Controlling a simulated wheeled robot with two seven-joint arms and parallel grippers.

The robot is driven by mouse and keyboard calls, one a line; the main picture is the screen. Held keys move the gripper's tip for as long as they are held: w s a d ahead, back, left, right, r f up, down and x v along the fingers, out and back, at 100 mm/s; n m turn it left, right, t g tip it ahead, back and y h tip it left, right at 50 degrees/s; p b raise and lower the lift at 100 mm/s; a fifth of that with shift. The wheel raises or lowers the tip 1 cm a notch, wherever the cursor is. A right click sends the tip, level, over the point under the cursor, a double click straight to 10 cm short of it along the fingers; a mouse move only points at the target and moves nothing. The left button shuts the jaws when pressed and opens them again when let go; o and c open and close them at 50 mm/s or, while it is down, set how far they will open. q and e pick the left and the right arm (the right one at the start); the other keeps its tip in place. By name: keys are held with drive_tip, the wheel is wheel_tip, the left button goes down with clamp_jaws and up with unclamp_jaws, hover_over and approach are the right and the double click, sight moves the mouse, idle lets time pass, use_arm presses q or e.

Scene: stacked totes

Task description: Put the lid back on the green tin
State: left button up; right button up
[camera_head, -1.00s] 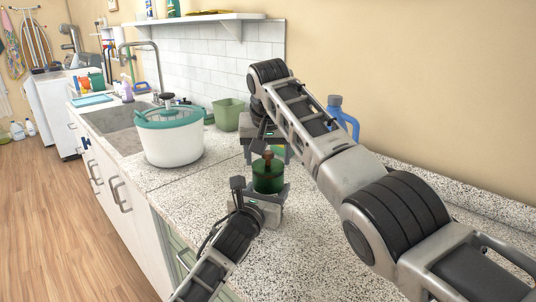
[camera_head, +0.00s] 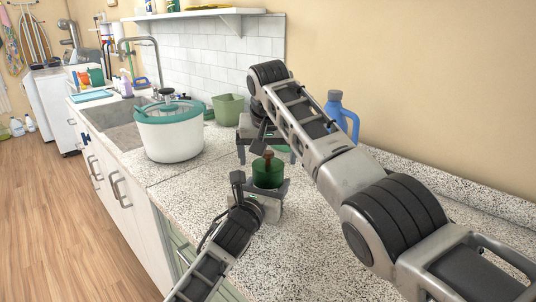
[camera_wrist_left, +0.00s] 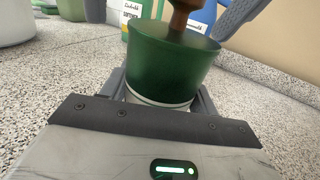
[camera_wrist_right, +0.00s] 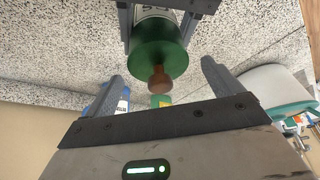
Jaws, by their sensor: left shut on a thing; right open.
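The green tin (camera_head: 268,177) is upright above the counter at the middle of the head view. My left gripper (camera_head: 262,182) is shut around its lower part; the green side and a pale band also show in the left wrist view (camera_wrist_left: 160,75). The lid with its brown knob (camera_head: 268,155) is on top of the tin, knob up; no gap shows, but the seam is hard to make out. My right gripper (camera_wrist_right: 163,69) is open and empty, its fingers beyond the knob on either side, apart from it. My right arm hides part of the area behind.
A white pot with a teal lid (camera_head: 170,140) stands left on the counter (camera_head: 345,235). A green tub (camera_head: 228,110) is behind it, and a blue jug (camera_head: 342,115) stands by the wall. The sink (camera_head: 112,122) is farther left. The front right counter is clear.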

drive_tip(key=v, duration=1.2)
use_arm(q)
drive_tip(key=o, duration=1.5)
drive_tip(key=shift+c, duration=0.2)
drive_tip(key=shift+s, duration=0.1)
drive_tip(key=v, duration=1.5)
drive_tip(key=shift+s+a, duration=0.2)
drive_tip(key=shift+s, duration=0.15)
